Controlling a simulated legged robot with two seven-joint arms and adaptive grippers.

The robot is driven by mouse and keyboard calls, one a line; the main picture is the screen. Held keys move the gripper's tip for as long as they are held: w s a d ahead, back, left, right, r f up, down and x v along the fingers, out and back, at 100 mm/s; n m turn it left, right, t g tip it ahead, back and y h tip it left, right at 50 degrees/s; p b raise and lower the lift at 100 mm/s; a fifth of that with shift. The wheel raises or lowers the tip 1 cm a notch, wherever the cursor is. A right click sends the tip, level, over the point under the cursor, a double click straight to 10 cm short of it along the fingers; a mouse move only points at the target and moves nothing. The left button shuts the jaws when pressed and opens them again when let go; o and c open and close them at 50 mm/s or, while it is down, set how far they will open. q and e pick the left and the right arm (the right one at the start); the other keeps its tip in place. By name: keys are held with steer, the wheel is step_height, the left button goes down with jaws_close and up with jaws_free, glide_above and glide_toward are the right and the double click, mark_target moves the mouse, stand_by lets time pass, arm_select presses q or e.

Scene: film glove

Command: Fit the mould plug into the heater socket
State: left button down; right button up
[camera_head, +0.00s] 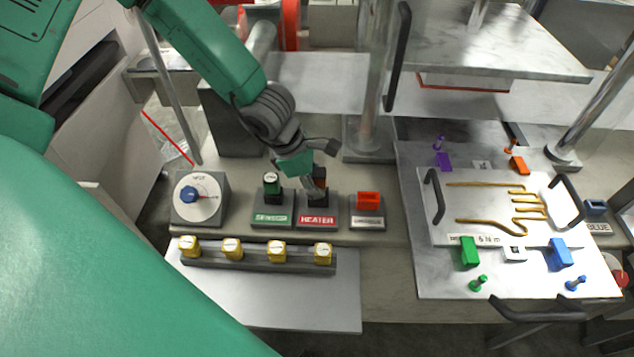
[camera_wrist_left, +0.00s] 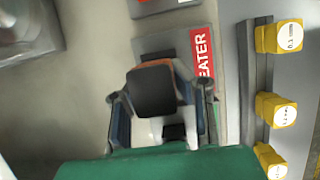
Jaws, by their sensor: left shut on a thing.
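My left gripper (camera_head: 315,172) reaches down from the upper left and is shut on a dark plug with orange on it (camera_head: 320,184). In the left wrist view the plug (camera_wrist_left: 151,90) shows as a black block with an orange edge between the two fingers. The heater socket (camera_head: 317,203) is a dark block on a grey base with a red HEATER label (camera_head: 317,221). The plug is directly over this socket in the head view. The fingers partly hide where they meet, so I cannot tell whether it is seated. My right gripper is not in view.
A sensor socket with a dark green plug (camera_head: 272,187) stands just left. An orange-red block on a grey base (camera_head: 368,201) stands right. Yellow knobs (camera_head: 277,249) line a rail in front. A dial box (camera_head: 199,198) is far left; a mould plate (camera_head: 455,205) lies right.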

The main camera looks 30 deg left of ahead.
arm_select(q)
steer(key=shift+f, duration=0.15)
steer(key=c, duration=1.8)
jaws_free()
steer(key=shift+c, duration=0.2)
steer(key=o, duration=0.5)
steer(key=v, duration=1.2)
steer(key=shift+a, duration=0.15)
steer(key=shift+w, duration=0.15)
